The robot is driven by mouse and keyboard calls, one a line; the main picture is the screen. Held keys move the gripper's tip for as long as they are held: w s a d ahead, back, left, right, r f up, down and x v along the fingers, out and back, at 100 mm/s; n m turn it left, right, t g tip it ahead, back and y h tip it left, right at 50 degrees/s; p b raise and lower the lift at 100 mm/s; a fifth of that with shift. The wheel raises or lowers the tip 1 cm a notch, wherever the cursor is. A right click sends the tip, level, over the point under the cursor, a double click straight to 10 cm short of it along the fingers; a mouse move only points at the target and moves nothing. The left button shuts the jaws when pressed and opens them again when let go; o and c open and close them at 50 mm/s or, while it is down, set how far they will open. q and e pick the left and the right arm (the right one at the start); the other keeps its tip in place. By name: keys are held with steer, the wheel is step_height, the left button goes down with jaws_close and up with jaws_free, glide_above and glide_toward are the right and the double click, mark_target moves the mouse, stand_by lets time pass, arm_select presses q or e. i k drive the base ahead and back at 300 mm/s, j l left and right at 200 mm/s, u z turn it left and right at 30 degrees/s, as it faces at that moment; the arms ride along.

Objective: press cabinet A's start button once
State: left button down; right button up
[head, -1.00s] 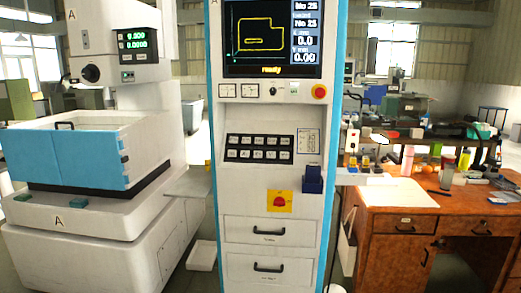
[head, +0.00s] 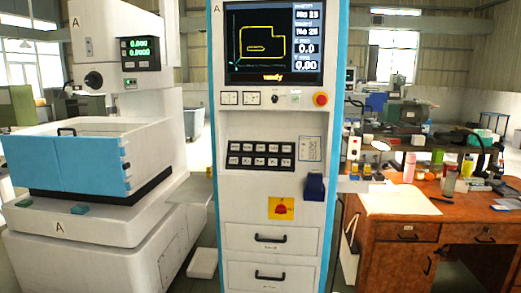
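Cabinet A (head: 271,208), white with blue side edges and a letter A at its top left, stands upright in the middle of the head view. Its dark screen (head: 272,42) shows a yellow outline and a yellow status word that seems to read "ready". I cannot tell for certain which one is the start button. Neither of my grippers is in view.
A black keypad (head: 261,155), a yellow panel with a red switch (head: 281,208) and two drawers (head: 268,239) are lower on the cabinet. A white machine marked A (head: 75,225) stands left. A cluttered wooden desk (head: 400,231) stands right.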

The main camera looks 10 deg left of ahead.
mark_target(262, 148)
steer(key=i+j+z, duration=0.25)
steer(key=i+j, duration=0.2)
steer(key=i, duration=0.25)
steer(key=i+j+z, duration=0.3)
steer(key=i+j, duration=0.3)
